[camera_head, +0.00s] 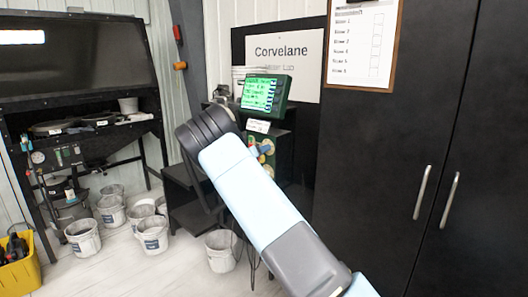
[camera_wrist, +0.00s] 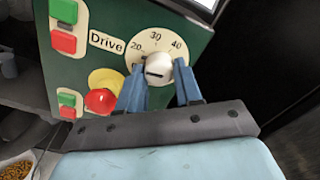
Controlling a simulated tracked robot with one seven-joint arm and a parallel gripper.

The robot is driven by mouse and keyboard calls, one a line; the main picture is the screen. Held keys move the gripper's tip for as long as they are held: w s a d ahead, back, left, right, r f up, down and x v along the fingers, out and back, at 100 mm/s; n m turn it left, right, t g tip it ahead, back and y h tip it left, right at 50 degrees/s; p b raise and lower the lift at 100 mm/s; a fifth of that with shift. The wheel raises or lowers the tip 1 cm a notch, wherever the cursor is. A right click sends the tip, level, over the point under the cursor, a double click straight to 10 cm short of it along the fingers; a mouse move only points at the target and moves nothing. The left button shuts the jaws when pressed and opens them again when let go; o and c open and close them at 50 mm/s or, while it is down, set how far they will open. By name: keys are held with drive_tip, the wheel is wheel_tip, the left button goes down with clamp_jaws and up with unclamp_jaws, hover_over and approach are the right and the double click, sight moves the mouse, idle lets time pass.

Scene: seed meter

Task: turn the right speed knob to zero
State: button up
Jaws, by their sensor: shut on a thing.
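In the wrist view, a white round knob (camera_wrist: 158,69) sits on a cream dial (camera_wrist: 156,40) marked 20, 30 and 40. A dark slot shows on the knob's face; the rest of the scale is hidden or unreadable. My gripper (camera_wrist: 160,84) has its two blue fingers on either side of the knob, shut on it. The knob is on a green panel (camera_wrist: 110,18), right of the word "Drive". In the head view, my gripper (camera_head: 257,149) is at the green panel (camera_head: 284,150), below the lit screen (camera_head: 262,93). The knob cannot be made out there.
A red button (camera_wrist: 102,101) on a yellow disc sits left of the fingers, with green and red push buttons (camera_wrist: 64,28) farther left. Black cabinet doors (camera_head: 430,120) stand to the right. White buckets (camera_head: 152,232) stand on the floor at left.

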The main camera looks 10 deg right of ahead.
drive_tip(key=shift+a+n, duration=0.2)
drive_tip(key=shift+n, duration=3.5)
drive_tip(key=o, duration=0.8)
drive_tip(key=shift+w+f, duration=0.1)
drive_tip(key=shift+o, duration=1.1)
drive_tip(key=shift+d, duration=0.1)
drive_tip(key=v, duration=1.3)
drive_tip(key=shift+s+a, duration=0.25)
drive_tip(key=shift+a, duration=0.05)
